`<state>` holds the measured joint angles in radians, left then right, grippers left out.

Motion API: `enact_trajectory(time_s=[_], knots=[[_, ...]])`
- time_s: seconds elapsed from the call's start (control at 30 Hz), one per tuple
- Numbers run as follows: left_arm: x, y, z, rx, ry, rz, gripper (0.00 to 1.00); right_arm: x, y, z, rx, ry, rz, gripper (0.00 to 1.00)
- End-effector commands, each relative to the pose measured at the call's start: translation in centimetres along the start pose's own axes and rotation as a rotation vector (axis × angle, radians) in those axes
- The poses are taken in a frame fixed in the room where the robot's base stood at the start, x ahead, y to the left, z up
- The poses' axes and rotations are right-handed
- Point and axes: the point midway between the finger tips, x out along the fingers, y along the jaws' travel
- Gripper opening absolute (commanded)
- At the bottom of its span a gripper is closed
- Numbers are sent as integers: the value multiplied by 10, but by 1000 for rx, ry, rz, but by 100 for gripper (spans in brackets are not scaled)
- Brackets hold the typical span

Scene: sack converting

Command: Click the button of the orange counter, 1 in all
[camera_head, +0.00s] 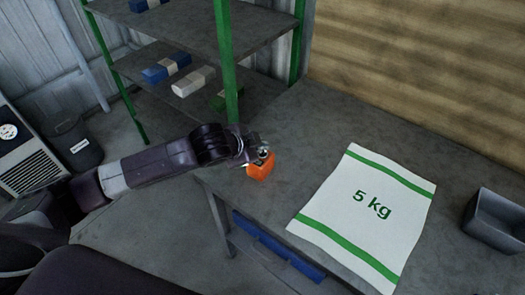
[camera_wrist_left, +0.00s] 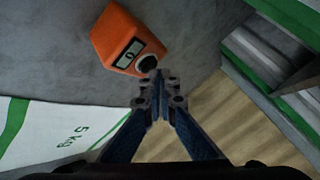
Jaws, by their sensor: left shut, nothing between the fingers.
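The orange counter (camera_head: 260,169) stands on the grey table near its left corner in the head view. In the left wrist view the counter (camera_wrist_left: 113,35) shows a small display (camera_wrist_left: 129,54) and a round black button (camera_wrist_left: 147,63). My left gripper (camera_head: 262,152) is shut and empty at the top of the counter. In the left wrist view its fingertips (camera_wrist_left: 158,75) are close by the button; I cannot tell whether they touch it. The digit on the display looks like 0 but is small. My right gripper is not in view.
A white sack marked 5 kg (camera_head: 371,207) lies flat on the table (camera_head: 290,125), right of the counter. A grey bin (camera_head: 497,217) stands at the right edge. A green-posted shelf (camera_head: 262,92) with blue and white blocks stands behind. The table's back is clear.

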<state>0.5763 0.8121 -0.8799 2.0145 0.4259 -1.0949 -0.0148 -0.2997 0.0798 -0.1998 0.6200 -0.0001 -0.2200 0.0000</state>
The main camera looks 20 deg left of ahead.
Motion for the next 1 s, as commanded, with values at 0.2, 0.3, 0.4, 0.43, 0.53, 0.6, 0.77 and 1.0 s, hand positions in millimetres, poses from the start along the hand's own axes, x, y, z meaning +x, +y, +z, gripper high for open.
enact_trajectory(time_s=[0.2,0.3,0.4,0.43,0.53,0.6,0.77,1.0], knots=[[1,0,0,1,1,-1,0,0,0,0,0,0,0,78],[1,0,0,1,1,-1,0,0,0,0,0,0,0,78],[1,1,0,1,1,-1,0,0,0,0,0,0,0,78],[1,1,1,1,1,-1,0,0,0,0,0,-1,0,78],[2,1,1,1,1,-1,0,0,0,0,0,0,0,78],[2,2,2,1,1,-1,0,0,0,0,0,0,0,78],[4,3,3,1,1,-1,0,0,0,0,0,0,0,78],[6,4,4,0,0,0,0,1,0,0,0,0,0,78]])
